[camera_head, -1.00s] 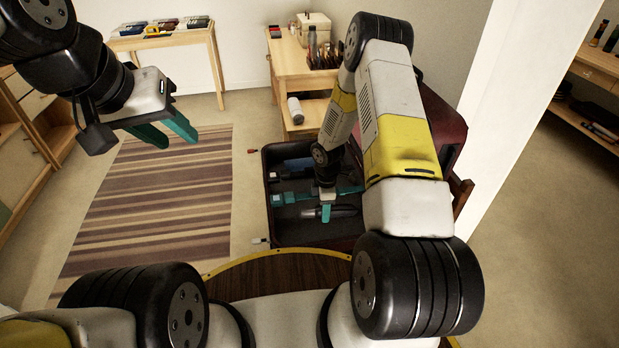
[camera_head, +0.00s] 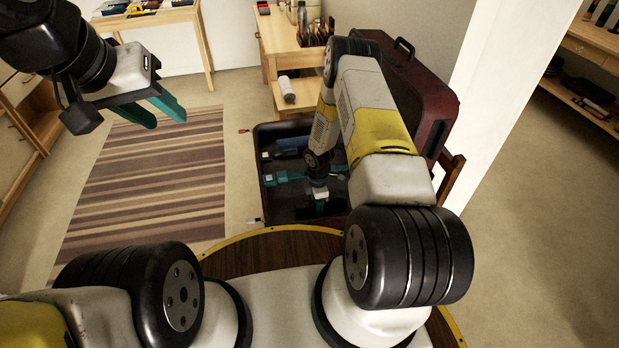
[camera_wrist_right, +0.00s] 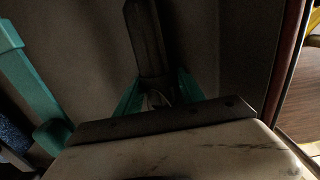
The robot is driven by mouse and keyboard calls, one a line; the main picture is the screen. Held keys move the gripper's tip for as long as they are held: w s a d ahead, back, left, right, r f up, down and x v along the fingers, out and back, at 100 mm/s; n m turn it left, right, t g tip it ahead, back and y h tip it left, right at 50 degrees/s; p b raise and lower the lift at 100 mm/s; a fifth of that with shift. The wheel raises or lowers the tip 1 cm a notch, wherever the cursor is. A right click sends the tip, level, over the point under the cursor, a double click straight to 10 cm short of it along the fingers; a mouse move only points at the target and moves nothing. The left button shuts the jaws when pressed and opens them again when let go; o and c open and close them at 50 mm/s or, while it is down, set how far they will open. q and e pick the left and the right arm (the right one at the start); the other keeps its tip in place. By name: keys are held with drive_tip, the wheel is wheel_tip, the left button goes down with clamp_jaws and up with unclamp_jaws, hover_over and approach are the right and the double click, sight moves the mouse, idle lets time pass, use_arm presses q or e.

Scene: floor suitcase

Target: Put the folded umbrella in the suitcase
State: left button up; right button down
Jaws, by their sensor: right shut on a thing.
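The open suitcase (camera_head: 282,207) lies on the floor in front of me, its dark red lid (camera_head: 425,105) raised at the right. My right gripper (camera_head: 320,206) is down over the suitcase's near part. In the right wrist view, it (camera_wrist_right: 156,92) is shut on the dark folded umbrella (camera_wrist_right: 147,42), which extends away between the teal fingers. In the head view the umbrella is hard to make out against the dark lining. I cannot tell whether it touches the suitcase floor. My left gripper (camera_head: 167,118) is open and empty above the striped rug.
A wooden table (camera_head: 283,45) stands behind. The striped rug (camera_head: 150,190) is clear.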

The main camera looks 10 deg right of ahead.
drive_tip(key=c, duration=0.7)
unclamp_jaws()
drive_tip(key=shift+f, duration=0.15)
